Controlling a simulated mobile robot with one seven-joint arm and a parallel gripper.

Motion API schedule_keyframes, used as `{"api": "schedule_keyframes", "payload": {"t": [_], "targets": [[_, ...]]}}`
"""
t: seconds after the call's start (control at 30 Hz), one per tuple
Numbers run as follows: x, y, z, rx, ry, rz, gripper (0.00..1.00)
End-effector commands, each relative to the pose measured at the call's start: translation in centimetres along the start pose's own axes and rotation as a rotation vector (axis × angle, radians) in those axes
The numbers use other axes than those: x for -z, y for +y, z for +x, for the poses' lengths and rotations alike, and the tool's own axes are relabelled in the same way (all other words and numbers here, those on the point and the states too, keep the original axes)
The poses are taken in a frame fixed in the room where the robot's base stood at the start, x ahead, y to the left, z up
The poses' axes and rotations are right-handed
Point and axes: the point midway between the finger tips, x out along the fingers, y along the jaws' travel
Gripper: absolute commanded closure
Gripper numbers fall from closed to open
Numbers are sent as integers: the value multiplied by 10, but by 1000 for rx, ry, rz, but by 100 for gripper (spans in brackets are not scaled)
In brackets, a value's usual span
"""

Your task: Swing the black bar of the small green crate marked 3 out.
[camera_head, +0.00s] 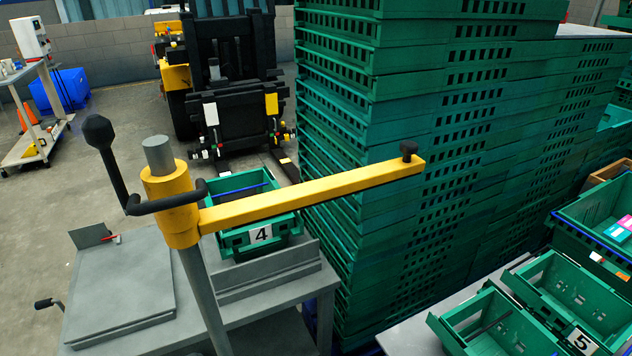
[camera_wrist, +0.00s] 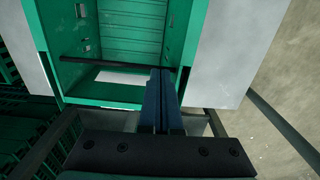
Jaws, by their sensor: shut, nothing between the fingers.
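In the wrist view a green crate (camera_wrist: 112,15) stands open, with a thin black bar (camera_wrist: 108,63) lying across it near the near wall. No number can be read on it there. My gripper (camera_wrist: 163,72) is shut and empty, its fingertips at the bar's right end beside the crate's right wall. I cannot tell whether they touch the bar. In the head view my gripper is not seen. A small green crate (camera_head: 455,335) with a dark bar (camera_head: 490,328) inside stands at the lower right, its number not visible. No mark 3 can be read in either view.
Green crates marked 4 (camera_head: 283,228) and 5 (camera_head: 583,342) stand on tables. A yellow arm (camera_head: 310,197) on a grey post crosses the head view. Tall green crate stacks (camera_head: 350,140) fill the middle. Pale surfaces (camera_wrist: 238,45) flank the crate in the wrist view.

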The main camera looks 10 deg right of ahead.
Motion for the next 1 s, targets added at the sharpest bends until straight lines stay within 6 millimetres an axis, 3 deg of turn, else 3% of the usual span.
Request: {"api": "schedule_keyframes", "payload": {"t": [1.0], "targets": [[0,0,12,0,0,0,100]]}}
